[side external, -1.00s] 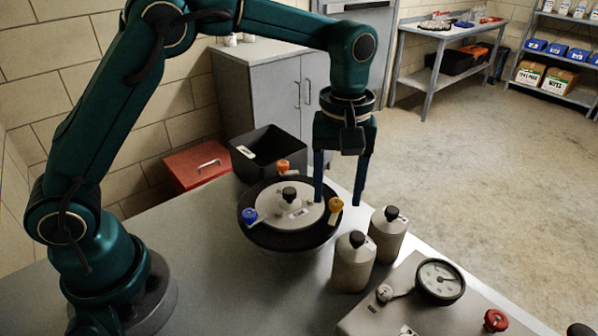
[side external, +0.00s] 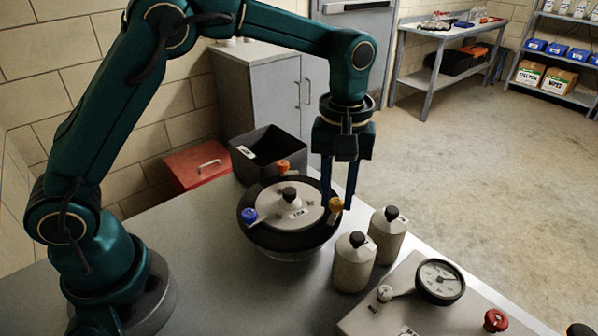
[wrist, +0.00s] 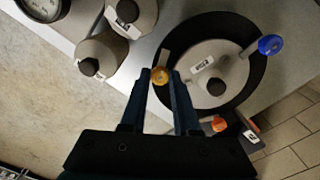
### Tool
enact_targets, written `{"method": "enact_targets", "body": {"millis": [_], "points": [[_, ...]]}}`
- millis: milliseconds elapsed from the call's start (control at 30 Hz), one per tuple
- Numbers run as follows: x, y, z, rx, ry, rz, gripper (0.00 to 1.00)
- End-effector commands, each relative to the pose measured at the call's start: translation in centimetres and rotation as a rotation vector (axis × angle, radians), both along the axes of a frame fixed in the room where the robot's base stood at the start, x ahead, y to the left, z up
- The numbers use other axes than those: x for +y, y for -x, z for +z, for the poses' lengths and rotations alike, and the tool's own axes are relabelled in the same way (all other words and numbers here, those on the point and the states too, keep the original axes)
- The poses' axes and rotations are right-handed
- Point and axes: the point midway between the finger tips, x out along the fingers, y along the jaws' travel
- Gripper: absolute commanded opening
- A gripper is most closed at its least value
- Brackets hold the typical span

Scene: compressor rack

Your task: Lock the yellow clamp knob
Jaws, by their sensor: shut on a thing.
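The yellow clamp knob (side external: 336,204) sits on the right rim of the round pot with a pale lid (side external: 272,207). It also shows in the wrist view (wrist: 160,76). My gripper (side external: 337,203) points straight down over it, with one blue finger on each side. In the wrist view my gripper (wrist: 160,78) has the knob between its fingertips, shut on it. The blue knob (side external: 249,215) and the orange knob (side external: 283,166) sit elsewhere on the rim. A black knob (side external: 289,194) stands at the lid's middle. The knob's underside is hidden.
Two grey bottles with black caps (side external: 354,262) (side external: 388,233) stand close to the right of the pot. A gauge box (side external: 440,281) is at front right. A black bin (side external: 266,152) and red box (side external: 197,165) are behind. The left front of the table is clear.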

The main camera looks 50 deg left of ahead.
Motion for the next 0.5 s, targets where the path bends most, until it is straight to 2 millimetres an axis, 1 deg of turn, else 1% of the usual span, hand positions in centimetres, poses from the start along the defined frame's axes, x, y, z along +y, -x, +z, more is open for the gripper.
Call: {"method": "enact_targets", "body": {"millis": [167, 500], "points": [[0.04, -0.02, 0.08, 0.0, 0.0, -0.113, 0.0], [0.09, -0.03, 0.11, -0.001, 0.0, -0.427, 0.0]]}}
